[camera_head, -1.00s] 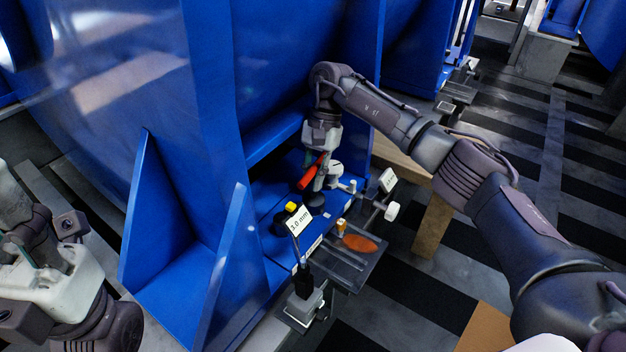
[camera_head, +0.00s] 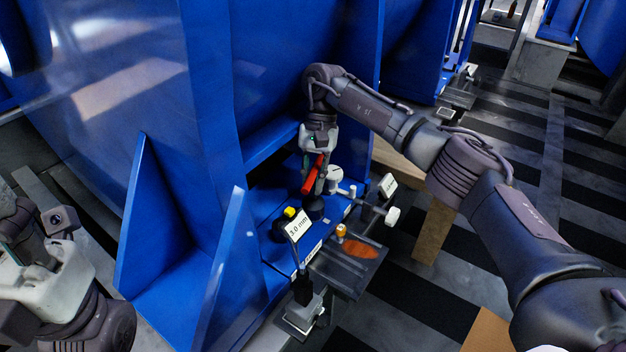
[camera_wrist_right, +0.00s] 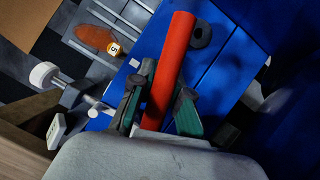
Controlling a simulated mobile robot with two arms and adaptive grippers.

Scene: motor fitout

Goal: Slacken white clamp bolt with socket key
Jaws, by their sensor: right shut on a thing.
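My right gripper (camera_head: 318,160) is shut on a red-handled tool (camera_head: 312,176), which looks like the socket key. In the right wrist view the red handle (camera_wrist_right: 172,65) stands between the two dark green fingers (camera_wrist_right: 163,108). The tool's lower end points toward a dark round part (camera_head: 314,207) on the blue base; contact cannot be told. A white round-headed bolt (camera_head: 392,216) sticks out to the right of the base, apart from the tool. It also shows in the right wrist view (camera_wrist_right: 43,74). My left gripper (camera_head: 40,255) is at the left edge, its fingers partly cut off.
A dial gauge (camera_head: 335,174) stands just right of the tool. A "3.0 mm" sign (camera_head: 298,227) and a yellow-topped part (camera_head: 289,211) are in front. Blue motor walls (camera_head: 285,60) rise close behind.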

